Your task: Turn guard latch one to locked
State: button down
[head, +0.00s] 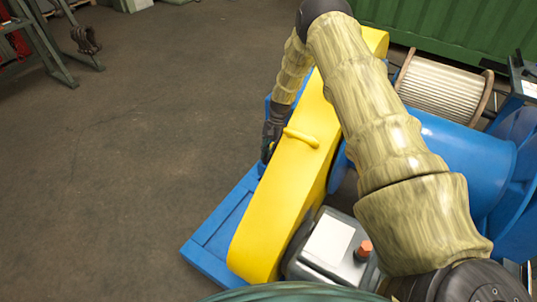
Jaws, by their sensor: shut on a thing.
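The long yellow chain guard (275,205) stands on a blue base frame (222,222), with a yellow handle (301,137) on its top. My gripper (266,152) is at the left side of the guard, pointing down beside it, below the handle. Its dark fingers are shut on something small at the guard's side. The thing in the fingers is hidden by the gripper, and I cannot make out the latch or which way it is turned. My arm reaches over the guard and covers part of its far end.
A grey box with an orange-red cap (365,248) sits right of the guard. A blue drum (455,160) and a rope spool (440,90) are further right. A green container (450,30) is behind. Open floor (130,150) lies to the left.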

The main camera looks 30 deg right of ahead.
jog(key=shift+f, duration=0.1)
jog(key=n+g+h+b, duration=0.1)
jog(key=n+b, duration=0.1)
jog(key=n, duration=0.1)
jog(key=shift+f+n+b, duration=0.1)
jog(key=shift+n+b, duration=0.2)
jog(key=shift+b, duration=0.1)
jog(key=n+b, duration=0.1)
jog(key=n, duration=0.1)
jog(key=n+h, duration=0.1)
jog(key=n, duration=0.1)
jog(key=shift+n+g+h+b, duration=0.3)
jog(key=shift+g+b, duration=0.1)
jog(key=n+h, duration=0.1)
jog(key=n, duration=0.1)
jog(key=n+h, duration=0.1)
jog(key=n, duration=0.2)
jog(key=shift+r+b, duration=0.2)
jog(key=shift+b, duration=0.2)
jog(key=shift+n+h, duration=0.8)
jog(key=shift+n, duration=1.5)
jog(key=c, duration=1.4)
grip_release()
